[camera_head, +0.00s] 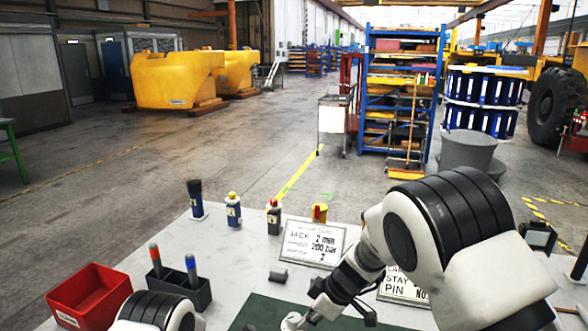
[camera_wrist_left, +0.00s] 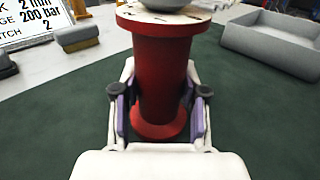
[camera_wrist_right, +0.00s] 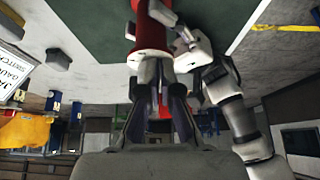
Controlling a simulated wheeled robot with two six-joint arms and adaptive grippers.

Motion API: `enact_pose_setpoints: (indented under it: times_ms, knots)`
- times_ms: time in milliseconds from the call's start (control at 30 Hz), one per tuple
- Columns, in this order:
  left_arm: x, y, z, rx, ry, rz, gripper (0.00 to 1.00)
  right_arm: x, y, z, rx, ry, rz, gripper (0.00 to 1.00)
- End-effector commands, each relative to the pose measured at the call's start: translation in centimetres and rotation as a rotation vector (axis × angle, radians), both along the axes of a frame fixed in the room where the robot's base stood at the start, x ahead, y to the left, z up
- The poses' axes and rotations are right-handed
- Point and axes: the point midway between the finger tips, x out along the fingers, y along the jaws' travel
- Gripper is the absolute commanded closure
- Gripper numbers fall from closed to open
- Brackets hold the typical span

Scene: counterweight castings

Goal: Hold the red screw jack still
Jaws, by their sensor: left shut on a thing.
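The red screw jack (camera_wrist_left: 160,70) stands upright on a dark green mat (camera_wrist_left: 50,120) in the left wrist view. It has a flared foot, a pale top plate and a grey head cut off at the top edge. My left gripper (camera_wrist_left: 155,108) is shut around the red body, one finger on each side. The jack (camera_wrist_right: 150,30) also shows in the right wrist view. My right gripper (camera_wrist_right: 155,85) is at its top, fingers apart with the grey head between their tips; contact is unclear. In the head view, my right gripper (camera_head: 318,305) is low, beside the jack's top (camera_head: 292,321).
A red bin (camera_head: 88,297), a dark holder with two pens (camera_head: 180,290) and several small bottles stand on the left and back of the table. A sign (camera_head: 312,243) and a small grey block (camera_head: 278,274) are near the mat. A grey tray (camera_wrist_left: 270,45) is right of the jack.

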Motion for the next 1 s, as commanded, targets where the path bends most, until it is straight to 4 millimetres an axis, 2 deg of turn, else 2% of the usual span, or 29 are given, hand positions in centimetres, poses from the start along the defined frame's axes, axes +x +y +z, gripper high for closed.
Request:
enact_pose_setpoints:
  times_ms: [267,600,700,1000]
  knots:
    - [0.0,-0.1,0.0,0.000,0.000,-0.002,1.00,-0.4,-0.6,0.5,0.001,-0.002,0.000,1.00]
    - [0.0,-0.1,0.0,0.000,0.001,-0.002,1.00,-0.3,-0.6,5.1,0.001,-0.003,0.000,1.00]
    - [0.0,-0.1,0.0,0.000,0.001,-0.002,1.00,-0.4,-0.6,5.9,0.001,0.000,0.000,1.00]
    - [0.0,0.0,0.0,0.000,0.001,-0.001,1.00,-0.4,-0.6,6.0,0.002,0.006,-0.010,1.00]
